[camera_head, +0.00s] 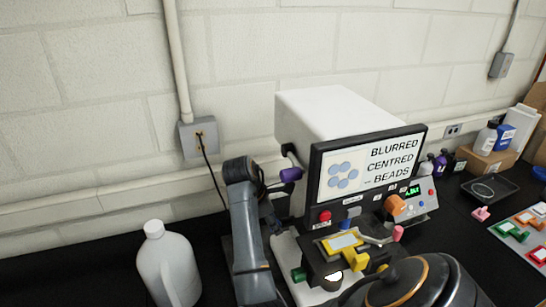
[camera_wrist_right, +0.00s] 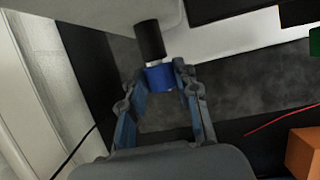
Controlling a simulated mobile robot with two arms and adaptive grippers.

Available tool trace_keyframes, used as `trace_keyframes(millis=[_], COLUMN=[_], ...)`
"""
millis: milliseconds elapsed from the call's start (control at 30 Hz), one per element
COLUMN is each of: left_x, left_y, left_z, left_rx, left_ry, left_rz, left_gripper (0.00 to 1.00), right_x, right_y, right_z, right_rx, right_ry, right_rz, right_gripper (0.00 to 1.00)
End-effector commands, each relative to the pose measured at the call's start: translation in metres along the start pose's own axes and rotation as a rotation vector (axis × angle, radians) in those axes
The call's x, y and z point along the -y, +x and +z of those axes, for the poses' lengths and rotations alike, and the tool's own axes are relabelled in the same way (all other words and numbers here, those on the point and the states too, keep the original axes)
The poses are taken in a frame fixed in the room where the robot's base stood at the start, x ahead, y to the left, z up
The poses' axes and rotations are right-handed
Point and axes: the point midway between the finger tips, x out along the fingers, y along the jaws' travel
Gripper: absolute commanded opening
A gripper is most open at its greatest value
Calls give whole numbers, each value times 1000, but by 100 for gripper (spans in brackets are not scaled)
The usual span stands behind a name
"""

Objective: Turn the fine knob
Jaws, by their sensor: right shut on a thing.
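The fine knob, a blue collar (camera_wrist_right: 160,77) on a short shaft with a black cylinder (camera_wrist_right: 150,38) beyond it, shows at the top middle of the right wrist view. My right gripper (camera_wrist_right: 161,72) has its two blue-grey fingers shut on the blue knob, one on each side. In the head view the knob's side of the white instrument (camera_head: 335,112) is largely hidden by a grey arm of mine, and the finger contact cannot be made out there. The screen (camera_head: 370,165) on the instrument reads "BLURRED CENTRED BEADS". My left gripper is not in view.
A purple-tipped lever (camera_head: 290,174) sticks out above the knob area. A white jug (camera_head: 167,265) stands at the lower left. A wall socket (camera_head: 199,137) trails a black cable close by. Bottles, boxes and a dark tray (camera_head: 489,188) crowd the right.

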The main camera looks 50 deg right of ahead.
Motion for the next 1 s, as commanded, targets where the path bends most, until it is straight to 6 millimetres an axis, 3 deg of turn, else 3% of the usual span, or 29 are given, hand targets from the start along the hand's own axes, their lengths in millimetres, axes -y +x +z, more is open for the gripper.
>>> trace_keyframes(millis=[267, 1000], left_x=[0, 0], left_y=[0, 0], left_z=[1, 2], left_rx=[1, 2], left_ry=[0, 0], left_rz=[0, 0], left_gripper=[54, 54], right_x=[2, 10], right_y=[0, 3], right_z=[0, -1], right_rx=[1, 0], right_ry=[21, 205], right_rz=[55, 500], right_gripper=[0, 0])
